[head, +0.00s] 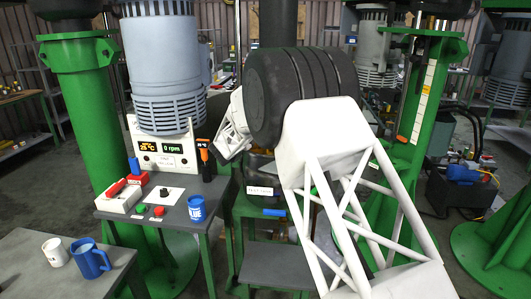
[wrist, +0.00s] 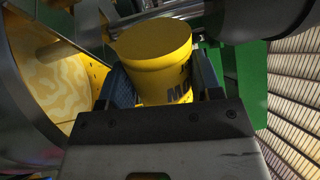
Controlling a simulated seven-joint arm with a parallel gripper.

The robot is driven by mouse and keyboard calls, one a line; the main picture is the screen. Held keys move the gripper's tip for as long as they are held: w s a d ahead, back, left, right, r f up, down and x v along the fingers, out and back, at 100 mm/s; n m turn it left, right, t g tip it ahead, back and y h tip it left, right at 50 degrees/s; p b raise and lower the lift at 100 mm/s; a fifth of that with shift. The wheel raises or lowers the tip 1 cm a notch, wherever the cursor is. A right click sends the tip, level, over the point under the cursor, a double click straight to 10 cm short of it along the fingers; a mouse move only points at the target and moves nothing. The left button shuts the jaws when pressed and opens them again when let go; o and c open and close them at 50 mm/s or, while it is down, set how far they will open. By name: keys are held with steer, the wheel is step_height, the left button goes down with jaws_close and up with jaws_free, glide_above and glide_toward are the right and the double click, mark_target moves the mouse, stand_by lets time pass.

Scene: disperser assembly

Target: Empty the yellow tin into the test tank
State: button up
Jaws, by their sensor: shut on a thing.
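The yellow tin (wrist: 154,62) is between the two blue-padded fingers of my gripper (wrist: 162,78) in the wrist view. My gripper is shut on it. A smooth yellow end of the tin faces up in the picture, and dark letters show on its side. At the left of the wrist view is a large round metal vessel, seemingly the test tank (wrist: 22,105), with swirled yellow and cream inside. The tin is beside its rim in the picture; I cannot tell the exact gap. In the head view my arm hides the tin, gripper and most of the tank area, where a small label (head: 260,191) shows.
A control bench (head: 150,211) holds a display box, buttons and a blue can (head: 196,208). A white mug (head: 55,252) and a blue mug (head: 90,258) stand on a grey table at the lower left. Green columns (head: 88,120) and a grey motor (head: 165,70) stand close by.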

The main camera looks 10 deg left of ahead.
steer(key=shift+w+a+f+n, duration=0.15)
steer(key=shift+f+n, duration=0.15)
steer(key=shift+n, duration=0.3)
steer(key=shift+s+a+f+n, duration=0.1)
steer(key=shift+f+n, duration=0.15)
steer(key=shift+n, duration=0.35)
steer(key=shift+r+n+y, duration=0.25)
steer(key=shift+n+y, duration=0.15)
steer(key=shift+n, duration=0.6)
steer(key=shift+d+r+n, duration=0.1)
steer(key=shift+r+n, duration=0.15)
steer(key=shift+n, duration=0.25)
